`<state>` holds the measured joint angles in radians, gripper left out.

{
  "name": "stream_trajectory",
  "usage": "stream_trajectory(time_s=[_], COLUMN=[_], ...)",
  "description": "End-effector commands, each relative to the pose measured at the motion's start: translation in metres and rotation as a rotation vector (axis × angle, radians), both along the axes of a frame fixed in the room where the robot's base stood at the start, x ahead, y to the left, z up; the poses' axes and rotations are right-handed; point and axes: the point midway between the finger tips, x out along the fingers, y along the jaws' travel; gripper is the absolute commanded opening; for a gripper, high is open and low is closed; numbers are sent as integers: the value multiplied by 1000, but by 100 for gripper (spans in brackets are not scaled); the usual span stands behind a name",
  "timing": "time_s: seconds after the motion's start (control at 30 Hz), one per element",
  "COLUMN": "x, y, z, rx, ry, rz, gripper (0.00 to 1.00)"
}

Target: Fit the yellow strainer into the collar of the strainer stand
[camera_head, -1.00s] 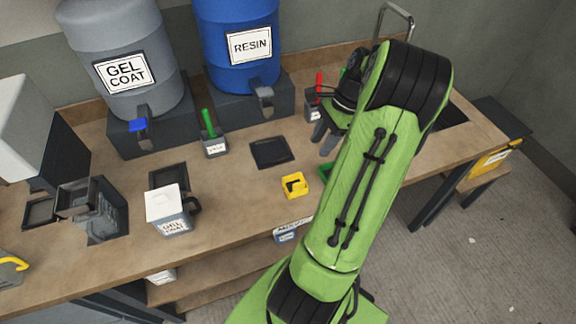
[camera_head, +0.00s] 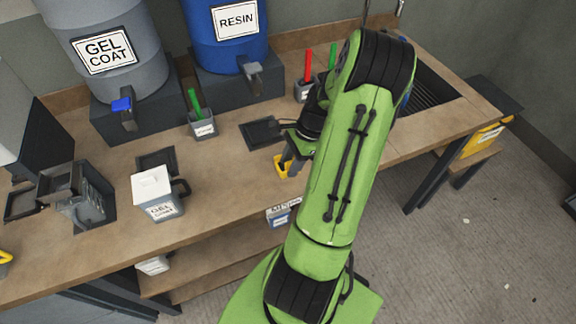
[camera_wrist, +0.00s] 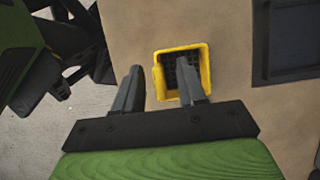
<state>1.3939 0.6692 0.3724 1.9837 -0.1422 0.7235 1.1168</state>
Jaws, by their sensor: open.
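The yellow strainer (camera_head: 281,168) is a small square cup on the bench, partly hidden by my gripper. In the wrist view the strainer (camera_wrist: 207,72) shows its yellow rim and a dark mesh inside. My gripper (camera_wrist: 157,82) is open and empty. Its left finger is outside the strainer, left of the rim, and its right finger overlaps the strainer's opening. I cannot tell whether they touch. In the head view my gripper (camera_head: 290,148) is at the strainer. A dark grey stand with a square frame on top (camera_head: 62,178), apparently the strainer stand, is at the bench's left.
A white-lidded gel coat jug (camera_head: 155,190) stands between the stand and the strainer. A dark square plate (camera_head: 258,132) lies behind the strainer. Cups with a green (camera_head: 202,124) and a red handle (camera_head: 305,88) stand further back, near the gel coat drum (camera_head: 103,50) and resin drum (camera_head: 232,25).

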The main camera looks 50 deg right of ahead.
Motion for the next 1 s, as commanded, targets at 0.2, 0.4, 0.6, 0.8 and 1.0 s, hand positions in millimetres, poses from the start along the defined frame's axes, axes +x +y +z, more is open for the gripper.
stream_trajectory(time_s=[0.2, 0.4, 0.6, 0.8, 1.0], x=[0, 0, 0, 0, 0], y=[0, 0, 0, -1, -1], z=[1, 1, 2, 33, 83], rx=[0, 0, 0, -6, -3], ry=[0, 0, 0, -1, -1], rz=[0, 0, 0, -1, -1], gripper=[19, 0, 0, 0, 0])
